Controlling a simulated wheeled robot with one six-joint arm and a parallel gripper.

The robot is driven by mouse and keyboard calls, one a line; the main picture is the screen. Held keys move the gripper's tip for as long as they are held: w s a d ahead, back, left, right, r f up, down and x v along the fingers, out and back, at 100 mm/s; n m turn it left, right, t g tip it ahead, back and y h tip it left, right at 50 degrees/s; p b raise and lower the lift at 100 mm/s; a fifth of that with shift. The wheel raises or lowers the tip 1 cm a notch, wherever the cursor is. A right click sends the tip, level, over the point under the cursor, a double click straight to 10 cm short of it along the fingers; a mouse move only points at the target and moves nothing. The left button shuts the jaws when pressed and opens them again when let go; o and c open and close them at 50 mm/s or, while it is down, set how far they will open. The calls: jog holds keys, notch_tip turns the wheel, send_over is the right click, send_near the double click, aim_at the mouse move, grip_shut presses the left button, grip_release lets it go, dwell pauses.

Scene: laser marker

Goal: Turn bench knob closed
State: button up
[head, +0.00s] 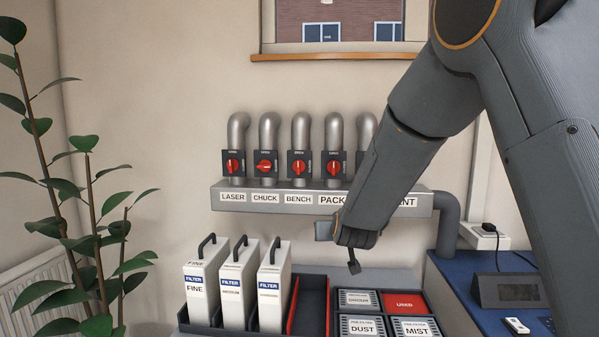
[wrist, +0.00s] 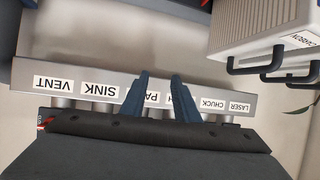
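The bench knob (head: 299,167) is a red handle on a dark square plate, on the third pipe from the left above the BENCH label (head: 299,198). Its handle looks upright in the head view. My gripper (head: 355,266) hangs below and to the right of it, in front of the manifold and apart from the knob. In the wrist view my gripper (wrist: 159,76) has its two blue fingers spread with nothing between them. They overlap the label strip near PACK, and the BENCH label is mostly hidden there. The bench knob itself cannot be made out in the wrist view.
The grey manifold (head: 222,206) carries several pipes and similar knobs; the chuck knob (head: 265,167) lies sideways. Filter boxes (head: 236,290) with handles stand below left, beside a dark tray of bins (head: 364,326). A plant (head: 85,230) is far left.

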jog(key=w+a+r+t+b, duration=0.1)
jog(key=w+a+r+t, duration=0.45)
jog(key=w+a, duration=0.2)
jog(key=m+t+h, duration=0.2)
jog(key=t, duration=0.2)
send_near(298, 163)
jog(key=x, duration=0.8)
jog(key=shift+r, duration=0.2)
grip_shut()
